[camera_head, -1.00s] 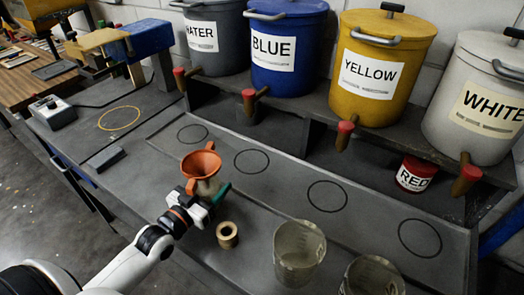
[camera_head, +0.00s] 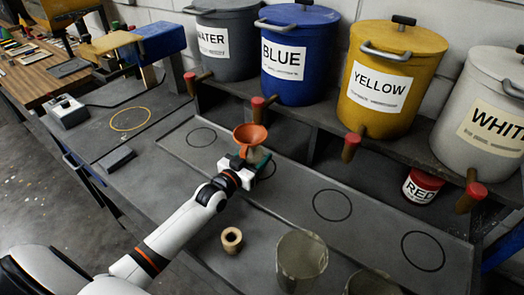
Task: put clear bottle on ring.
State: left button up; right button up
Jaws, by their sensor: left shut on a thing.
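My left gripper (camera_head: 256,168) is shut on the clear bottle (camera_head: 256,154), with an orange funnel (camera_head: 250,136) in its top. Most of the bottle is hidden by the funnel and gripper. It looks upright and is over the second black ring from the left, which is mostly hidden behind the gripper; I cannot tell whether the bottle touches the surface. Other black rings are bare: one at left (camera_head: 201,146), one at centre right (camera_head: 332,220) and one at far right (camera_head: 423,269). A yellow ring (camera_head: 130,130) lies empty on the left bench. My right gripper is not in view.
Grey, blue (camera_head: 292,85), yellow (camera_head: 385,105) and white tubs stand on a shelf behind, their red-ended taps jutting forward. A red can (camera_head: 421,188) stands below. A brass collar (camera_head: 232,240) and clear beakers (camera_head: 301,262) are in front. A dark block (camera_head: 117,158) lies left.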

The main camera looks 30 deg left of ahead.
aim_at(262, 153)
pick_arm(q)
jog(key=w, duration=0.3)
jog(key=shift+w+d+r, duration=0.1)
jog(key=shift+w+d, duration=0.05)
jog(key=shift+d, duration=0.1)
jog(key=shift+w+f, duration=0.15)
jog(key=shift+f, duration=0.1)
jog(key=shift+f+p, duration=0.35)
jog(key=shift+f, duration=0.2)
jog(key=shift+f, duration=0.1)
jog(key=o, duration=1)
